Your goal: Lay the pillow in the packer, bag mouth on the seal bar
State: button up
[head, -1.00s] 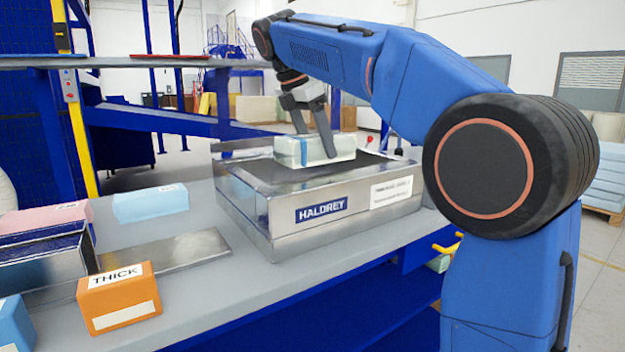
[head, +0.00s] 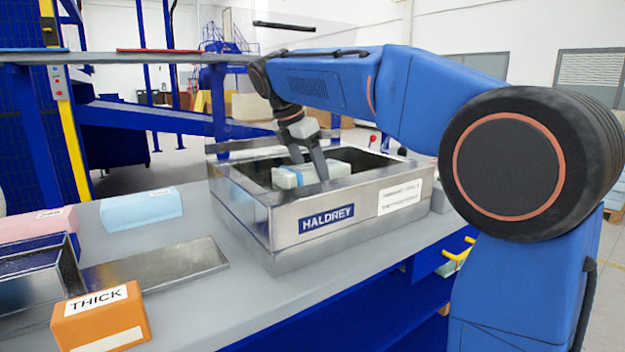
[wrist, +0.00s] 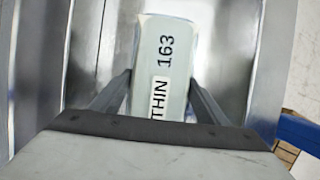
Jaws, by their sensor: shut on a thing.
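The pillow (head: 312,174) is a pale, white-green block marked "THIN 163" in the wrist view (wrist: 165,50). My gripper (head: 311,172) is shut on it, with a finger on each long side in the wrist view (wrist: 160,88). The packer (head: 270,236) is a metal box labelled HALDREY, with an open, dark chamber. The pillow is inside its rim, slightly tilted in the head view, its lower part hidden by the front wall. Metal walls or ledges flank it in the wrist view. I cannot tell the seal bar or the bag mouth apart, nor whether the pillow touches the floor.
On the bench left of the packer are an orange THICK block (head: 100,318), a pale blue block (head: 141,208), a pink block (head: 38,224) and a flat metal plate (head: 160,268). A shelf (head: 150,58) crosses behind. Bare bench (head: 215,310) lies in front of the packer.

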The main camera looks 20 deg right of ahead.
jog(key=shift+f, duration=0.8)
jog(key=shift+f, duration=0.1)
jog(key=o, duration=1)
jog(key=v, duration=1.2)
